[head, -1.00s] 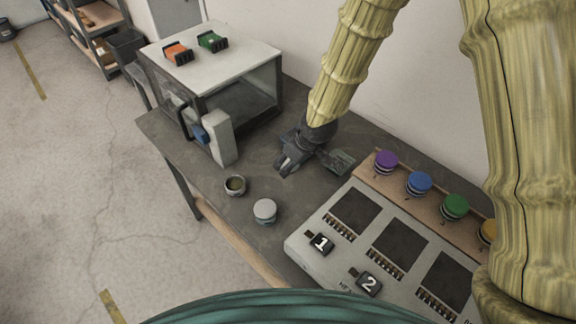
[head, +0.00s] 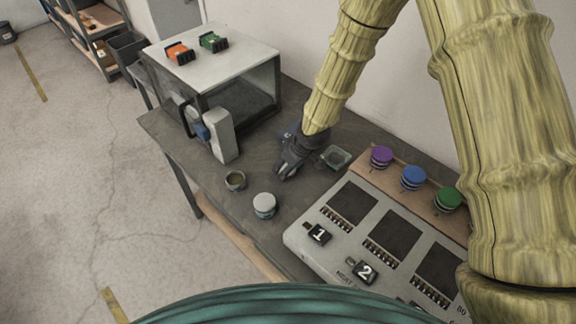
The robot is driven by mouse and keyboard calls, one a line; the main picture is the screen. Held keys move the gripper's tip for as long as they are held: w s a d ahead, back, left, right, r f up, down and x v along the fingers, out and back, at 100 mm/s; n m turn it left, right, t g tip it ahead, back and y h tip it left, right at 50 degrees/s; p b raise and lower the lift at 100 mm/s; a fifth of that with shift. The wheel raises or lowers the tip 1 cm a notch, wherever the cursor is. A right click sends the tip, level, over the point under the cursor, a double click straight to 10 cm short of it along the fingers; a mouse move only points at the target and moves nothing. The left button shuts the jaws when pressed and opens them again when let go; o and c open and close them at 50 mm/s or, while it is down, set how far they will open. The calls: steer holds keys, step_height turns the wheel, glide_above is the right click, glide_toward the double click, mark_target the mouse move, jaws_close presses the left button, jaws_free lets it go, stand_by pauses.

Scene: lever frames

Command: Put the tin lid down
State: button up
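My gripper (head: 286,168) is dark and points down over the middle of the bench. Its fingers are small and dark here, and I cannot tell whether they are open or shut or whether a lid is between them. No separate loose lid shows clearly.
A glass-sided cabinet (head: 262,92) with an open-looking door stands at the back left. Bare bench lies around the tins.

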steer(key=shift+w+f, duration=0.45)
steer(key=shift+f, duration=0.1)
steer(key=shift+s+r, duration=0.15)
steer(key=shift+s, duration=0.25)
steer(key=o, duration=0.5)
steer(key=shift+c, duration=0.2)
steer(key=o, duration=0.4)
steer(key=shift+w+f, duration=0.2)
steer(key=shift+w, duration=0.05)
steer(key=shift+o, duration=0.2)
steer(key=shift+s+r, duration=0.15)
steer(key=shift+r, duration=0.15)
steer(key=shift+r, duration=0.35)
steer(key=b+v, duration=0.2)
steer(key=v, duration=1)
